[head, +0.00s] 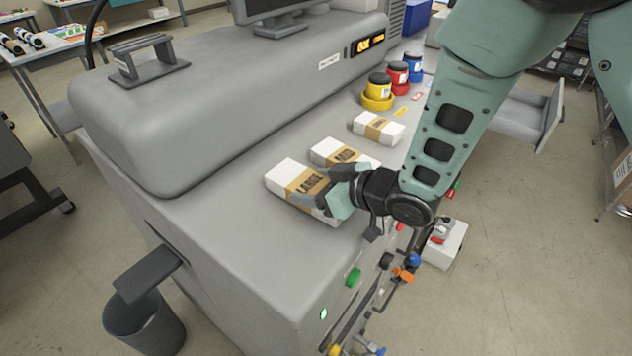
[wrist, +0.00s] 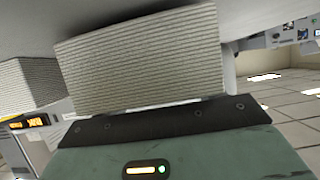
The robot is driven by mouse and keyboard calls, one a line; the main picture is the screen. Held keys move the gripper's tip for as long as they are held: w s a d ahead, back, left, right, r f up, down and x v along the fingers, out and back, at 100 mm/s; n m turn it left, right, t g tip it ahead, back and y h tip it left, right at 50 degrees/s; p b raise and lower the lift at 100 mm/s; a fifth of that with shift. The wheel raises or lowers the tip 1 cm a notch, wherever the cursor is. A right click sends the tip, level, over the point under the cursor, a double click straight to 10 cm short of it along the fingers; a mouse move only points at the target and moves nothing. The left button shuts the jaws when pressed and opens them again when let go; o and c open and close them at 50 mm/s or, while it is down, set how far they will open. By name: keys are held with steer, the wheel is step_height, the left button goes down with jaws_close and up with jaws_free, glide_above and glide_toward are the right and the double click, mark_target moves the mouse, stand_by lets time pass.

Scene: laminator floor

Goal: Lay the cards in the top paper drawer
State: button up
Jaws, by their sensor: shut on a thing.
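A white pack with a brown band reading LARGE (head: 302,186) lies on the grey machine top. My gripper (head: 338,192) is shut on its right end; one finger is largely hidden. In the wrist view the layered sheet edges of the pack (wrist: 140,62) fill the middle, above my dark finger pad (wrist: 150,122). Behind it lies a second banded pack (head: 330,150), its label partly covered by my gripper. A smaller banded pack (head: 378,128) lies farther back. A grey drawer or tray (head: 522,118) sticks out at the right, partly hidden by my arm; I cannot tell whether it is the top paper drawer.
Yellow, red and blue pots (head: 397,76) stand behind the packs, with small coloured cards near them. The grey machine housing (head: 230,85) rises at the left. Knobs and levers (head: 404,273) stick out of the front side. A bin (head: 145,322) stands on the floor.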

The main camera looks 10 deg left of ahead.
steer(key=shift+f, duration=0.15)
steer(key=shift+f, duration=0.15)
steer(key=o, duration=1.2)
steer(key=shift+o, duration=0.2)
steer(key=shift+r, duration=0.3)
steer(key=b+v, duration=0.3)
steer(key=v, duration=0.9)
steer(key=shift+f+b, duration=0.15)
steer(key=shift+b, duration=0.15)
